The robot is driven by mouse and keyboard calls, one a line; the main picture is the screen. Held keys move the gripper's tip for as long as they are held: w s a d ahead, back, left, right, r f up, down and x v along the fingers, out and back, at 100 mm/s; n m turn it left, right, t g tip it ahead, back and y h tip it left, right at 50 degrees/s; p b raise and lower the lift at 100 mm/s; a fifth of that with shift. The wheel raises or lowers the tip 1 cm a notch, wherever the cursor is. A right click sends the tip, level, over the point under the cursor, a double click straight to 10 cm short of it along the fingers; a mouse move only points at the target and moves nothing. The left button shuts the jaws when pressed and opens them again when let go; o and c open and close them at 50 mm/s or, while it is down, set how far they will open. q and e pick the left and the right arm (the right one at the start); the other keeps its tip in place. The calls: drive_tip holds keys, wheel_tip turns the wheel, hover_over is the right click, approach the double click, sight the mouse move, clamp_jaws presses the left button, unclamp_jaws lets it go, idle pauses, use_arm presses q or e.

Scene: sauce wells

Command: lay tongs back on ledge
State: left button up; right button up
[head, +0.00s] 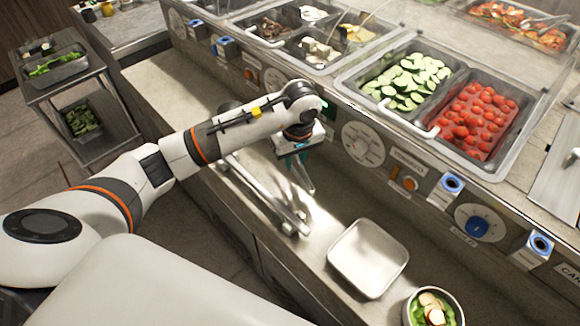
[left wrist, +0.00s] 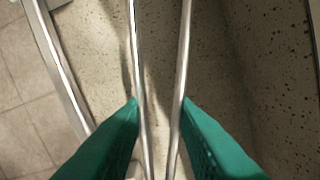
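The tongs (left wrist: 184,45) show in the left wrist view as two thin metal arms, spread at the top of the picture and closer together at the bottom. My left gripper (left wrist: 160,102) has green fingers, one on each outer side of the tongs, with the tips against the metal arms. In the head view my left gripper (head: 301,178) points down over the ledge (head: 325,215), below the counter's front panel. The tongs are hard to make out there. Whether they touch the ledge is unclear. My right gripper is not in view.
A metal rail (head: 262,195) runs along the ledge's outer edge. An empty metal tray (head: 368,258) and a bowl of salad (head: 433,308) stand to the right on the ledge. Pans of cucumber (head: 405,80) and tomatoes (head: 478,120) sit above. A cart (head: 75,90) stands at left.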

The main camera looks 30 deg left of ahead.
sight(294, 181)
use_arm(q)
drive_tip(key=shift+f, duration=0.95)
wheel_tip(294, 181, down, 4)
drive_tip(key=shift+r+p, duration=0.1)
drive_tip(key=shift+p, duration=0.3)
drive_tip(key=o, duration=0.6)
drive_tip(key=shift+r, duration=0.2)
drive_tip(key=r, duration=0.3)
drive_tip(key=r+b, duration=0.1)
drive_tip(key=r, duration=0.3)
drive_tip(key=d+r+b, duration=0.1)
drive_tip(key=r, duration=0.3)
drive_tip(key=shift+s+r, duration=0.2)
drive_tip(key=shift+s, duration=0.2)
